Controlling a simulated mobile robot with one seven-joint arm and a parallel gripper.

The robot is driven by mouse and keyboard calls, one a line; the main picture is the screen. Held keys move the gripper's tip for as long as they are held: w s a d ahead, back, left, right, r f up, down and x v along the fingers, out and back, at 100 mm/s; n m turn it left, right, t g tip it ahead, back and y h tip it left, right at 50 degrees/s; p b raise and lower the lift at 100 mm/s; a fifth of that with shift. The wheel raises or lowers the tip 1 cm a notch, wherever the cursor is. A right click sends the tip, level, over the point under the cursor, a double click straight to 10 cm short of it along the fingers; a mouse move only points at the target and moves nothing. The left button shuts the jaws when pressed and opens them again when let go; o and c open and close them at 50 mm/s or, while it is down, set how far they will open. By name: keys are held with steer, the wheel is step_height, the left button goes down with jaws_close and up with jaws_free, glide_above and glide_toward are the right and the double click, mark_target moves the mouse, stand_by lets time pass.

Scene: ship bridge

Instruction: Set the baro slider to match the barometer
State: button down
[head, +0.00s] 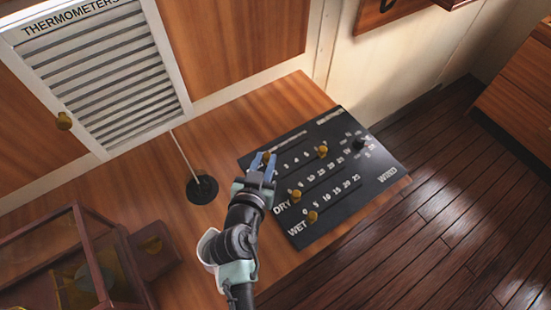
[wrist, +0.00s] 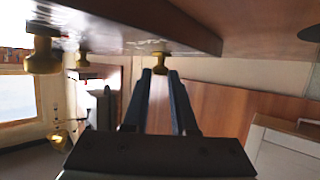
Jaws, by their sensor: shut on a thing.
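A dark slider panel (head: 337,190) lies on the wooden counter with rows of white numbers and brass knobs. My gripper (head: 266,161) is at its upper left edge, its blue fingers shut on a brass knob (head: 267,155). In the wrist view the fingers (wrist: 161,73) close around the gripped knob (wrist: 160,62). The lower rows read DRY and WET, with a dry knob (head: 295,195) and a wet knob (head: 312,216). Another knob (head: 322,151) sits farther right in the upper part. The label by the gripped knob is hidden or unreadable. I cannot identify a barometer dial.
A black knob (head: 360,143) is near the WIND label at the panel's right. A white louvred THERMOMETERS box (head: 105,75) stands behind, with a thin rod on a black round base (head: 202,190). A glass-sided wooden case (head: 75,265) is at lower left. Open floor lies right.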

steer(key=shift+s+a+f, duration=0.1)
steer(key=shift+a+f, duration=0.05)
steer(key=shift+a, duration=0.1)
steer(key=c, duration=1.1)
jaws_free()
steer(key=shift+a, duration=0.1)
steer(key=o, duration=0.4)
steer(key=b+v, duration=0.1)
steer(key=v, duration=1.2)
steer(key=shift+b, duration=0.4)
